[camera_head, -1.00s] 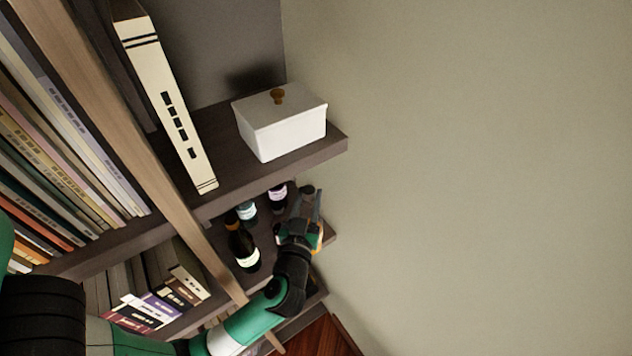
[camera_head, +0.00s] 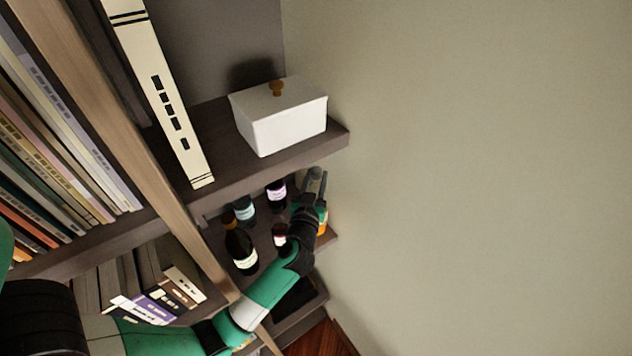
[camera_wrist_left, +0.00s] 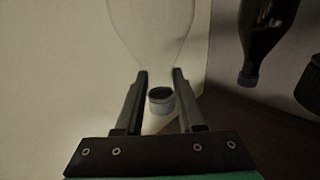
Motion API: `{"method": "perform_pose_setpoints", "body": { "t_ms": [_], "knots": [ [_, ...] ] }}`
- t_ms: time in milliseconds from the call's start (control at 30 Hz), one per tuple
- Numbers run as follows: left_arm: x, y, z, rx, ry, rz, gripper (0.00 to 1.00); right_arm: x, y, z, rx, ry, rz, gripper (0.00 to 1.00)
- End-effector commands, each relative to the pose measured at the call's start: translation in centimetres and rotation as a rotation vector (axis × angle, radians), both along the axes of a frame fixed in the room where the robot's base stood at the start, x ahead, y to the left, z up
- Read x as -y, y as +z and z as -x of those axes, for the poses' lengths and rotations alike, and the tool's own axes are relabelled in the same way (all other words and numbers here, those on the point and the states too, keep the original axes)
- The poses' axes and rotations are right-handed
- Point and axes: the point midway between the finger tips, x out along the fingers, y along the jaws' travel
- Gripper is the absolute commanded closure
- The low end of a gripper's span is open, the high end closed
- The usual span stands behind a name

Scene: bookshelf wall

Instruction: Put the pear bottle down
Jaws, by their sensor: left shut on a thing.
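The pear bottle (camera_wrist_left: 152,28) is clear, rounded glass in the left wrist view. Its neck and grey cap (camera_wrist_left: 160,98) lie between the two fingers of my left gripper (camera_wrist_left: 158,80), which is shut on it. In the head view my left gripper (camera_head: 315,185) is at the right end of the bottle shelf (camera_head: 262,238), below the white box and beside the wall. There the bottle is mostly hidden by the gripper, and I cannot tell whether its base touches the shelf. My right gripper is not in view.
Several dark bottles stand left of the gripper, including a tall one (camera_head: 240,247) and one at the back (camera_head: 276,193). A white lidded box (camera_head: 280,118) sits on the shelf above.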

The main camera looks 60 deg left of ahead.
Motion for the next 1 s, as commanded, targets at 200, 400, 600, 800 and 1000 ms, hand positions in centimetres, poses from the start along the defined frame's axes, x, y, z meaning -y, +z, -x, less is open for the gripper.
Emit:
{"method": "perform_pose_setpoints", "body": {
  "t_ms": [200,400,600,800,1000],
  "knots": [
    [0.0,0.3,0.0,0.004,-0.001,-0.002,1.00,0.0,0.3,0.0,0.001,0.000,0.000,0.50],
    [0.0,-0.1,0.0,0.002,0.000,0.001,0.37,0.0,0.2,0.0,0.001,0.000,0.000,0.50],
    [0.0,-0.1,0.0,0.002,0.000,0.001,0.32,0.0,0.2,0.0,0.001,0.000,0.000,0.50],
    [0.3,0.3,0.2,0.000,0.000,0.000,0.32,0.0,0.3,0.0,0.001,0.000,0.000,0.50],
    [3.5,0.3,2.3,-0.002,-0.005,0.001,0.32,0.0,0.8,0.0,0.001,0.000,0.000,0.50]
  ]
}}
